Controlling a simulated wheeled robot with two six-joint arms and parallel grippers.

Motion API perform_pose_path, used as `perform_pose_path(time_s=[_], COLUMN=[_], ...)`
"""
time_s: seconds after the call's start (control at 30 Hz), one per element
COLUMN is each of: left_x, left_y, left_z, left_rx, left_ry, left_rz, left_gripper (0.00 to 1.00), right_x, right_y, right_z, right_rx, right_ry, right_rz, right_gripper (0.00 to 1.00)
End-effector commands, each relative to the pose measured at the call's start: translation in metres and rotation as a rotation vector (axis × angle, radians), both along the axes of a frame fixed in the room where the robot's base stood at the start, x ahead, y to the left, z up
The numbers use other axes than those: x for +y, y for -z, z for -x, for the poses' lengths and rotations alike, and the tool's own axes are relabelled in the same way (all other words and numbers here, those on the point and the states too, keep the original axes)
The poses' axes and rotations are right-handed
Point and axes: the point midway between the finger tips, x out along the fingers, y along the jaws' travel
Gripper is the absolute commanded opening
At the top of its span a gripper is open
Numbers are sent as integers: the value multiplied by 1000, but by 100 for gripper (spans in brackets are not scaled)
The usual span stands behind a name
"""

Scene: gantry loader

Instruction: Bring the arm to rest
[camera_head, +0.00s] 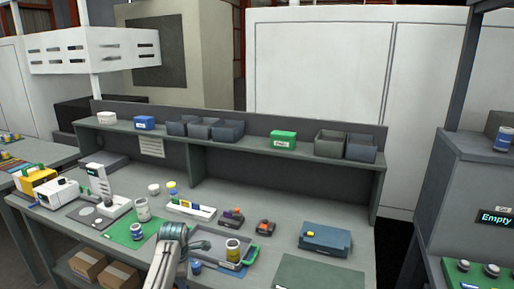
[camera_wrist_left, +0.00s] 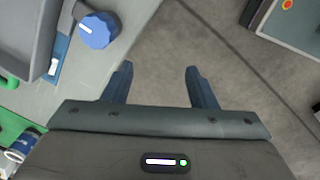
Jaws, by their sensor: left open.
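My left arm (camera_head: 170,255) comes up from the bottom edge of the head view, in front of the bench. In the left wrist view my left gripper (camera_wrist_left: 158,68) is open, its two blue-grey fingers apart with nothing between them. Grey floor (camera_wrist_left: 220,50) shows beyond and between the fingers. The bench top (camera_wrist_left: 125,20) lies to the left of the fingers in that view. A blue round-topped item (camera_wrist_left: 98,30) is on it, apart from the left finger. My right gripper is in neither view.
A grey tray (camera_head: 210,228) with green handles holds a yellow-topped jar (camera_head: 233,250), close beside the arm. A green mat (camera_head: 122,236) bears a blue-labelled jar (camera_head: 136,231). A blue box (camera_head: 325,240) stands further right. Bins line the shelf (camera_head: 300,154).

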Motion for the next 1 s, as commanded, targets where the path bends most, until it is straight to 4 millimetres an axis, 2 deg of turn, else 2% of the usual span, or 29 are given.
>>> perform_pose_path(time_s=[0.03, 0.2, 0.3, 0.47, 0.57, 0.7, 0.8, 1.0], left_x=[4, 15, 21, 27, 29, 30, 30, 28], left_y=[17, 57, 73, 86, 86, 75, 64, 44], left_z=[19, 85, 128, 201, 248, 311, 343, 387], left_rx=[-6, -39, -55, -74, -81, -89, -93, -94], left_ry=[68, 353, 526, 809, 990, 1237, 1376, 1564], left_rz=[-9, -55, -87, -147, -189, -247, -283, -331], left_gripper=[52, 52, 52, 52, 52, 52, 52, 52], right_x=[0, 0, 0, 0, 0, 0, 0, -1], right_y=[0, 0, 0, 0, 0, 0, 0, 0], right_z=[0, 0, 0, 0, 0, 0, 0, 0], right_rx=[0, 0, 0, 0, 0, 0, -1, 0], right_ry=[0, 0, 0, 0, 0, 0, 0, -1], right_rz=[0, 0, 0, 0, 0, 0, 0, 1], right_gripper=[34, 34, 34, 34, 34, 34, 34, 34])
